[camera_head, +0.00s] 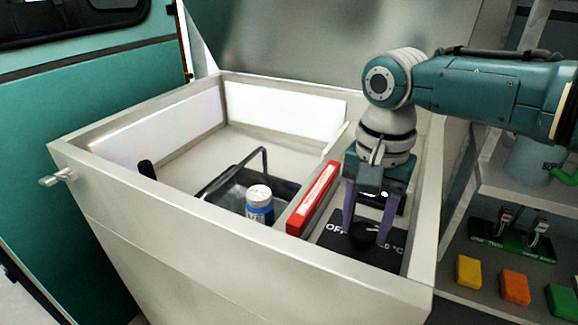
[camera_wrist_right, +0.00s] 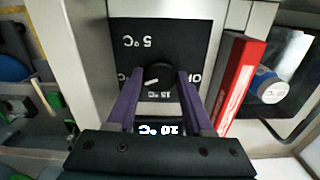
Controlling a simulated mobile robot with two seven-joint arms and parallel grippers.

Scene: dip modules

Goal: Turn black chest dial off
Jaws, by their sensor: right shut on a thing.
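The black dial (camera_head: 366,236) sits on a black panel (camera_head: 331,257) inside the right compartment of an open chest (camera_head: 246,242). The panel carries white marks, with "OFF" and "°C" readable in the head view. My right gripper (camera_head: 366,236) reaches down from above, its purple fingers on either side of the dial and shut on it. In the right wrist view the dial (camera_wrist_right: 157,79) lies between the fingertips, with a white pointer line on it. The panel (camera_wrist_right: 150,40) there shows "5 °C" and "15 °C", and part of "OFF" is hidden by a finger. My left gripper is not in view.
A red box (camera_head: 314,197) stands beside the panel. In the left compartment are a blue bottle with a white cap (camera_head: 260,206) and a dark wire-handled basket (camera_head: 232,190). Shelves at right hold yellow (camera_head: 469,271), orange (camera_head: 515,287) and green blocks (camera_head: 562,302).

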